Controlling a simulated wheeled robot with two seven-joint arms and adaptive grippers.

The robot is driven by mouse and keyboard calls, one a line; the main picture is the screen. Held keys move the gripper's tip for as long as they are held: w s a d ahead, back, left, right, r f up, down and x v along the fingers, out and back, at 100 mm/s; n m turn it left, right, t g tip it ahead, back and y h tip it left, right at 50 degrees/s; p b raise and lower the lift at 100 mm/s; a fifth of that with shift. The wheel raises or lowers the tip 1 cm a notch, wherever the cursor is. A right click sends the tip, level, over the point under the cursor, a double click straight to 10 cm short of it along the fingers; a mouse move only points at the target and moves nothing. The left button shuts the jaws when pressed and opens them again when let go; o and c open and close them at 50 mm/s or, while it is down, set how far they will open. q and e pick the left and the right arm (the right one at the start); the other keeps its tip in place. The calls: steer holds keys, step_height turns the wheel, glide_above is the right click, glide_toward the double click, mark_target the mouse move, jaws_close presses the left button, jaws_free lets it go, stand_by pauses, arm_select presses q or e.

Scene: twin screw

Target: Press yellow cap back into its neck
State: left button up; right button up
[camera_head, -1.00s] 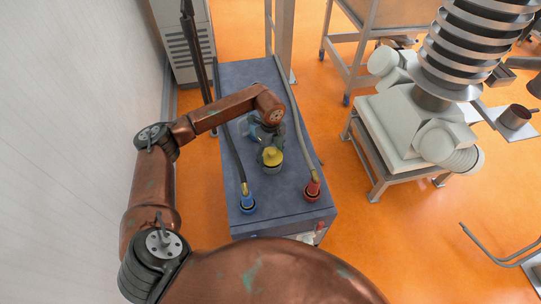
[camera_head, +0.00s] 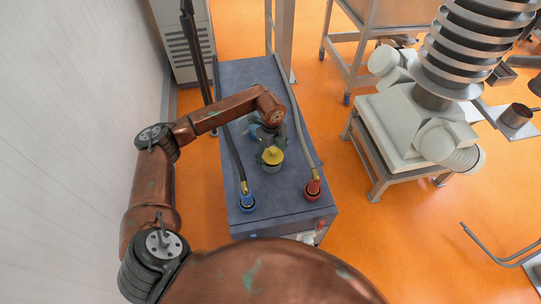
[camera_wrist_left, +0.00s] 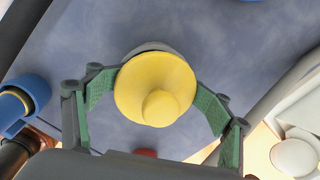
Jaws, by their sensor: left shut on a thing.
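The yellow cap (camera_head: 272,156) is a round disc with a raised knob. It is over the middle of the blue-grey cabinet top (camera_head: 262,205). My left gripper (camera_head: 271,160) is shut on the yellow cap, with its green finger pads on either side of it. In the left wrist view the cap (camera_wrist_left: 156,88) fills the space between the fingers. A grey ring, which may be the neck, shows behind the cap's far edge. The cap hides most of it, so I cannot tell how deep the cap sits. My right gripper is not in view.
A blue fitting (camera_head: 247,201) and a red fitting (camera_head: 313,188) with hoses stand near the cabinet's front edge. A white machine (camera_head: 415,130) on a stand is to the right, across open orange floor. A white wall is at left.

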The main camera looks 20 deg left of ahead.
arm_select(q)
steer(key=shift+s+f+g, duration=0.3)
steer(key=shift+s+f, duration=0.1)
steer(key=shift+f, duration=0.45)
steer(key=shift+c, duration=2.1)
steer(key=o, duration=1.4)
steer(key=shift+a+r, duration=0.1)
steer(key=shift+r, duration=0.05)
steer(key=shift+o, duration=0.6)
steer(key=o, duration=0.3)
steer(key=shift+w+r, duration=0.1)
steer(key=shift+w, duration=0.1)
steer(key=o, duration=0.4)
steer(key=shift+r, duration=0.15)
steer(key=shift+o, duration=0.9)
